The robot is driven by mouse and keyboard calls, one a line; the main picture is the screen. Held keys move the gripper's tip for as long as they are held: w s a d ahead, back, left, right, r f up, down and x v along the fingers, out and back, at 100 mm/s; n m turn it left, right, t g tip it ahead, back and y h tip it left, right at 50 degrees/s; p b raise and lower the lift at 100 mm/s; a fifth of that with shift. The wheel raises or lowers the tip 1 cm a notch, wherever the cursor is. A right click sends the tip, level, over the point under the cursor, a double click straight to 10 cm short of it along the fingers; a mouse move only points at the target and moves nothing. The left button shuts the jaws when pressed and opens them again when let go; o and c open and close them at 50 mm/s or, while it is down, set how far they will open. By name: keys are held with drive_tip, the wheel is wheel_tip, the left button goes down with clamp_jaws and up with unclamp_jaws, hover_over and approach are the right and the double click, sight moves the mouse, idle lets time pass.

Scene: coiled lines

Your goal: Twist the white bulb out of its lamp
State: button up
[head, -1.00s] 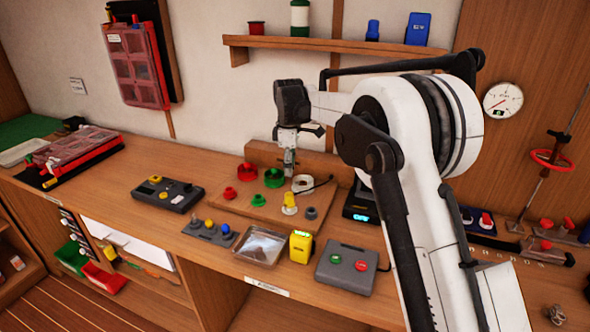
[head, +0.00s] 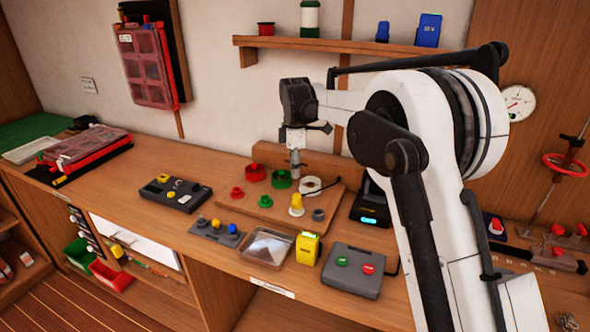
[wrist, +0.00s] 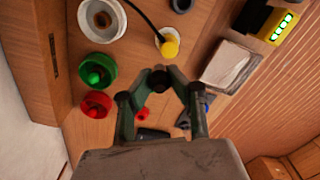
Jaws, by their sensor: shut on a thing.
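A small yellow lamp-like piece (head: 297,207) with a paler part stands on the wooden board (head: 262,212); its yellow end also shows in the wrist view (wrist: 169,46), with a dark cord running to it. I cannot make out a white bulb clearly on it. My gripper (head: 296,170) hangs above the board, behind the yellow piece in the head view. In the wrist view the fingertips (wrist: 158,80) close around a small dark round thing (wrist: 157,84), apart from the yellow piece. What it is I cannot tell.
A red ring (head: 254,174), a green ring (head: 281,180) and a white ring (head: 311,187) lie on the board, with a grey piece (head: 318,214). In front are a clear tray (head: 267,246), a yellow box (head: 307,248) and a grey button box (head: 352,270).

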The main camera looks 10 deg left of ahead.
idle(0.3)
drive_tip(key=n, duration=0.3)
idle(0.7)
